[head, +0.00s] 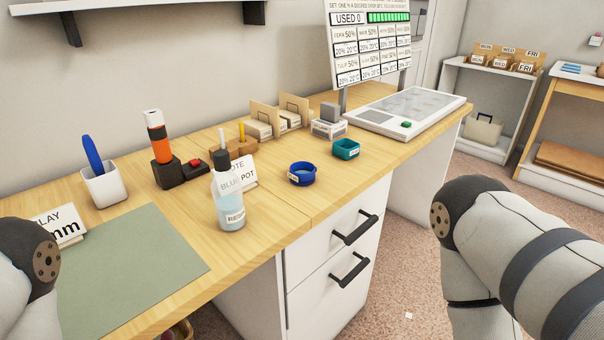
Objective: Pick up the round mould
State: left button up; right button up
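The round mould (302,174) is a blue ring with a small white label on its front. Nothing touches the round mould. Parts of my two arms show at the left and right edges of the head view. Neither gripper shows, so their states are hidden.
A clear bottle (229,202) with a dark cap stands left of the round mould, before a note card (243,172). A green mat (135,265) lies at the front left. A flat panel device (405,110) stands at the right end. Bench top around the mould is clear.

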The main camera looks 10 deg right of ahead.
aim_at(301, 172)
jog(key=i+l+u, duration=0.1)
jog(key=l+u, duration=0.2)
jog(key=i+l+u, duration=0.1)
jog(key=l+u, duration=0.45)
jog(key=l, duration=0.15)
jog(key=i, duration=0.05)
